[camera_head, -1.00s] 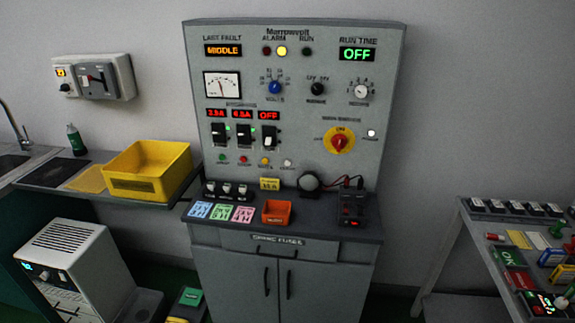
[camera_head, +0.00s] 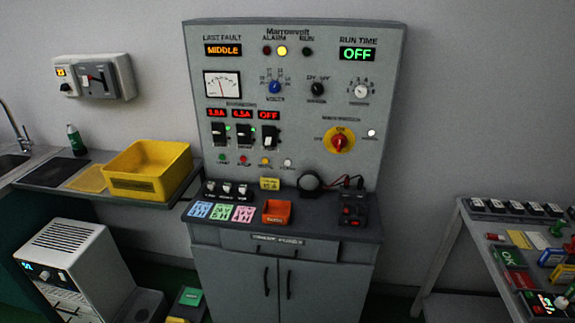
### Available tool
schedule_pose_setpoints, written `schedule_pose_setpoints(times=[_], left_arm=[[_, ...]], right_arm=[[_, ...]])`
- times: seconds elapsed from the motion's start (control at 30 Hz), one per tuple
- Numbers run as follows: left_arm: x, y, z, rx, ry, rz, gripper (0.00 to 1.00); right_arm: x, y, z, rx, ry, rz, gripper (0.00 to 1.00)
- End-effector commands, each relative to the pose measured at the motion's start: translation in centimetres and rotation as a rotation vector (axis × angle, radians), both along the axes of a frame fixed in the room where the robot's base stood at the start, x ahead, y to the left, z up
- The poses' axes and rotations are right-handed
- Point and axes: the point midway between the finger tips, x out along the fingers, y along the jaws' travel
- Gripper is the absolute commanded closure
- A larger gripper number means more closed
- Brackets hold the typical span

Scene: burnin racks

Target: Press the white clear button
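A grey panel (camera_head: 330,60) stands upright on a grey cabinet (camera_head: 243,282) in the middle of the view. Low on the panel is a row of small round buttons: green (camera_head: 222,159), red (camera_head: 243,160), yellow (camera_head: 265,161) and white (camera_head: 288,163). The white one is at the right end; its label is too small to read surely. Another small white round part (camera_head: 371,133) sits higher, right of the red and yellow rotary switch (camera_head: 340,140). Neither of my grippers is in view, and nothing covers the buttons.
A yellow bin (camera_head: 148,170) stands on the left shelf. A cluttered table (camera_head: 462,225) is at right.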

Motion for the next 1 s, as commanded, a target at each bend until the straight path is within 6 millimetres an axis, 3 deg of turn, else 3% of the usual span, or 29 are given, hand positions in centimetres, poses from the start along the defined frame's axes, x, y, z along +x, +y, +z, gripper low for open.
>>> schedule_pose_setpoints(times=[0.33,0.8,1.0], left_arm=[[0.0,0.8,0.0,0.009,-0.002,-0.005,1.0],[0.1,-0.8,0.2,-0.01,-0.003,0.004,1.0],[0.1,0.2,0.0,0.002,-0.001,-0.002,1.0]], right_arm=[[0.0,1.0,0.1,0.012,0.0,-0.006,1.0],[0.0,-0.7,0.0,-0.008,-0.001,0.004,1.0],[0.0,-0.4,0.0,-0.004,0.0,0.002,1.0]])
